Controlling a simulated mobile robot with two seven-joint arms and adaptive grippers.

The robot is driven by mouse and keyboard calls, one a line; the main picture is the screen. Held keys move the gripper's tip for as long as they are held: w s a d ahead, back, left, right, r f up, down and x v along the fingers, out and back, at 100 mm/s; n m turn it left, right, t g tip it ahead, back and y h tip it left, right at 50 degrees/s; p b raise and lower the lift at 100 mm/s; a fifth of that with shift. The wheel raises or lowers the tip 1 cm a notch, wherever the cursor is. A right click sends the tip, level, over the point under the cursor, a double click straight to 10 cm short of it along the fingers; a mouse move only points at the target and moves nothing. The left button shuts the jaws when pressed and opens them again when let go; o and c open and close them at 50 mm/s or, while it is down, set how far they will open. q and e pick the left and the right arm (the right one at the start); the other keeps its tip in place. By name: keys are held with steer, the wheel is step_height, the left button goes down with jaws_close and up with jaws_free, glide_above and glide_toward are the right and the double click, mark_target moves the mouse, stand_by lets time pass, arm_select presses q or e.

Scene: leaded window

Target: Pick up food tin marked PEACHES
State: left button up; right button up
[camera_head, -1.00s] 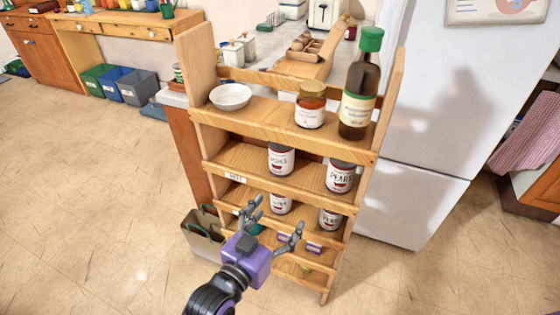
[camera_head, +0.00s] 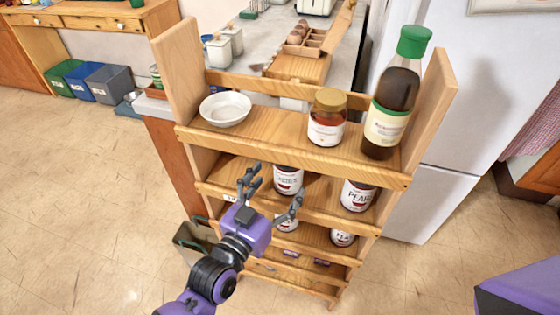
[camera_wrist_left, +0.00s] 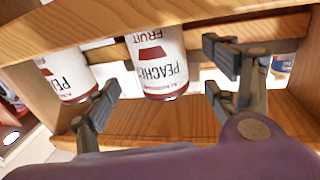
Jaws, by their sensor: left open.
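The tin marked PEACHES (camera_wrist_left: 162,65) appears upside down in the left wrist view, centred between my left fingers. In the head view it appears to be the left tin (camera_head: 289,179) on the second shelf, with its label partly hidden by my gripper. My left gripper (camera_head: 272,190) is open and empty in front of that shelf; its fingers also show in the left wrist view (camera_wrist_left: 162,80). The fingertips appear apart from the tin. A tin marked PEARS (camera_head: 357,195) stands to its right, and its edge label shows at left in the wrist view (camera_wrist_left: 68,75). My right gripper is not in view.
The wooden shelf unit (camera_head: 262,147) has side posts and front rails. Its top holds a bowl (camera_head: 225,108), a jar (camera_head: 327,118) and a bottle (camera_head: 391,95). More tins (camera_head: 342,237) stand on the shelf below.

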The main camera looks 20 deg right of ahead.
arm_select(q)
steer(key=x, duration=0.6)
steer(key=shift+w+d+f, duration=0.1)
steer(key=shift+f, duration=0.15)
steer(key=shift+c, duration=0.3)
steer(key=c, duration=1.4)
steer(key=shift+r, duration=0.15)
steer(key=shift+c, duration=1.2)
